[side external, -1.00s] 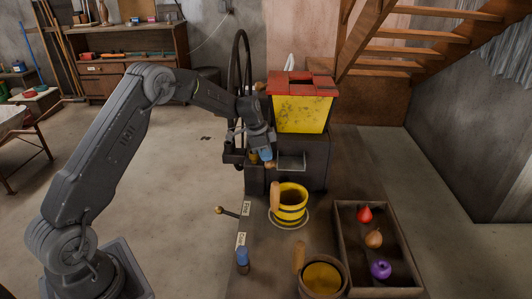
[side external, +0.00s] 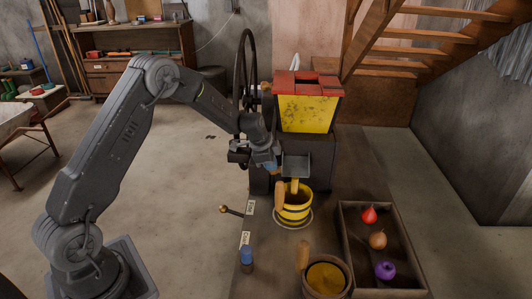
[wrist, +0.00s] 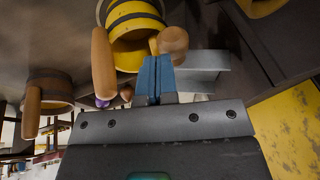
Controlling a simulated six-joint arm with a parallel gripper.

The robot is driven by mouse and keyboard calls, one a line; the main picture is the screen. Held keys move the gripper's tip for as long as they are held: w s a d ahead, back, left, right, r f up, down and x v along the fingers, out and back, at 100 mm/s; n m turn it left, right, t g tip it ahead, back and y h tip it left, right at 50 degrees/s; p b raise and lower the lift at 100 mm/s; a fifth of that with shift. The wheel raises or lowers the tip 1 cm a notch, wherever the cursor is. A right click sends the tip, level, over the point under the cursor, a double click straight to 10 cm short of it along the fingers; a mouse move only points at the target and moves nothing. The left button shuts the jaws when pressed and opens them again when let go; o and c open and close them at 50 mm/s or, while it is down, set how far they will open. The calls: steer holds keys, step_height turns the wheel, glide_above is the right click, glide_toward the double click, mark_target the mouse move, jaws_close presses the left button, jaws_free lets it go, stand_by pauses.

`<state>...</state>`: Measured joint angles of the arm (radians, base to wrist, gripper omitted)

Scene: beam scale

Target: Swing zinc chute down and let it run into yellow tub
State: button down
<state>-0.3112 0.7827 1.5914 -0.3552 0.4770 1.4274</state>
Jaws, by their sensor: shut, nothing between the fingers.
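The zinc chute (side external: 296,166) is a grey metal trough on the front of the dark machine, tilted down toward the yellow tub (side external: 293,213). A narrow yellow stream (side external: 295,186) shows between its lip and the tub. The tub is banded in black, has a wooden handle and stands on a pale ring below the chute. My gripper (side external: 271,168) is shut and empty at the chute's left side. In the wrist view its blue fingertips (wrist: 153,78) are close to a round wooden knob (wrist: 173,40) beside the chute (wrist: 204,62); I cannot tell whether they touch.
The machine has a yellow hopper (side external: 306,113) with a red rim and a dark wheel (side external: 247,72). A second wooden-handled tub (side external: 326,278) stands at the bench front. A tray (side external: 343,236) on the right holds several fruit-like pieces. A ball-ended lever (side external: 232,210) and blue-topped peg (side external: 246,258) are at left.

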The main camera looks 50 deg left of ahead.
steer(key=s+d+v, duration=0.1)
steer(key=d+v, duration=0.1)
steer(key=v, duration=1.1)
steer(key=s+d+r+n, duration=0.4)
steer(key=s+d+r, duration=0.55)
steer(key=s, duration=0.35)
steer(key=s+d+n, duration=0.2)
steer(key=s, duration=0.6)
steer(key=s+d+n+t, duration=0.1)
steer(key=s+d+n, duration=0.1)
steer(key=s, duration=0.6)
steer(key=shift+r+n+t+y, duration=0.3)
steer(key=shift+r+n, duration=0.1)
steer(key=shift+n, duration=0.3)
stand_by(3.1)
